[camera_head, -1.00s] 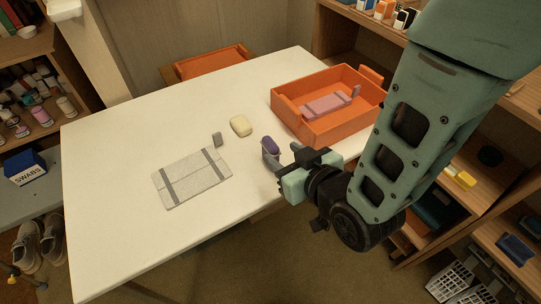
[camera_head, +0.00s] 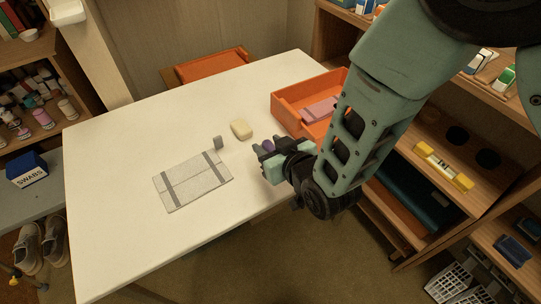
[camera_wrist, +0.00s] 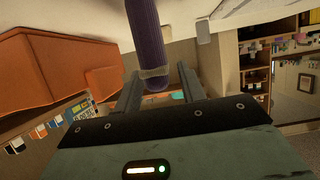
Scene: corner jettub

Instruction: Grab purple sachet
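The purple sachet (camera_head: 269,146) stands on the white table near its right edge, mostly hidden behind my gripper in the head view. In the wrist view the purple sachet (camera_wrist: 146,35) is a long, ribbed purple shape with a pale band near its rounded end. My gripper (camera_head: 263,155) is at the sachet. In the wrist view my gripper (camera_wrist: 159,82) has its two fingers apart, with the sachet's banded end between them. A gap shows at the right finger; contact at the left finger cannot be told.
An orange tray (camera_head: 287,106) holding a pink item (camera_head: 319,109) stands just behind my gripper. A cream soap-like block (camera_head: 241,129), a small grey upright piece (camera_head: 218,142) and a grey folded mat (camera_head: 190,181) lie to the left. The table's left side is clear.

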